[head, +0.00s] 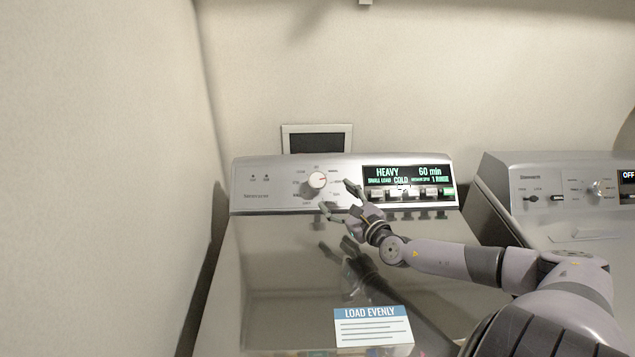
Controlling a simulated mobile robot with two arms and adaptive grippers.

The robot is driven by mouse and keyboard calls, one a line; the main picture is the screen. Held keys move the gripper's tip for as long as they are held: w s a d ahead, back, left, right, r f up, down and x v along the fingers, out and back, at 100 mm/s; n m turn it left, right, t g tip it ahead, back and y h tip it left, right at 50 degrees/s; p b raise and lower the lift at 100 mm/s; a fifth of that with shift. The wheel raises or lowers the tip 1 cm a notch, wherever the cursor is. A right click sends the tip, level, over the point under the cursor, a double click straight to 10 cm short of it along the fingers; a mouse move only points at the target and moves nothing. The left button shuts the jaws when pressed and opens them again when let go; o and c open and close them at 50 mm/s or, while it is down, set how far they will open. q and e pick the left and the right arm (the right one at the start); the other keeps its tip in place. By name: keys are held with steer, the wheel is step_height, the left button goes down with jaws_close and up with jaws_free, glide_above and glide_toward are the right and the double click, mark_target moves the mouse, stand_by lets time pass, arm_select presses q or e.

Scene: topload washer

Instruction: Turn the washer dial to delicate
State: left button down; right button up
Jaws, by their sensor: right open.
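The washer (262,201) stands in the middle with its control panel at the back. The display (409,176) reads HEAVY, 60 min, SMALL LOAD, COLD. My right gripper (338,197) is open and empty, just right of and below the dial, with its fingers toward the panel. I cannot tell whether a finger touches the panel. The small labels around the dial are too small to read. My left gripper is out of view.
A second machine (540,172) with its own knobs stands to the right, past a narrow gap. A wall is close on the left. The washer's glossy lid (270,270) reflects my arm and bears a LOAD EVENLY label (372,327). A framed wall plate (317,139) is behind the panel.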

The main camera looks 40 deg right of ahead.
mark_target(321, 185)
steer(key=w, duration=0.2)
steer(key=w+d, duration=0.1)
steer(key=w, duration=0.5)
steer(key=shift+w+d, duration=0.2)
steer(key=shift+w, duration=0.05)
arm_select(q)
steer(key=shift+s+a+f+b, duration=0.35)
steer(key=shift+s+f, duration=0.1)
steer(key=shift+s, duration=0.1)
arm_select(e)
steer(key=shift+w+d, duration=0.1)
steer(key=shift+w, duration=0.65)
steer(key=shift+c, duration=0.3)
steer(key=c, duration=1.1)
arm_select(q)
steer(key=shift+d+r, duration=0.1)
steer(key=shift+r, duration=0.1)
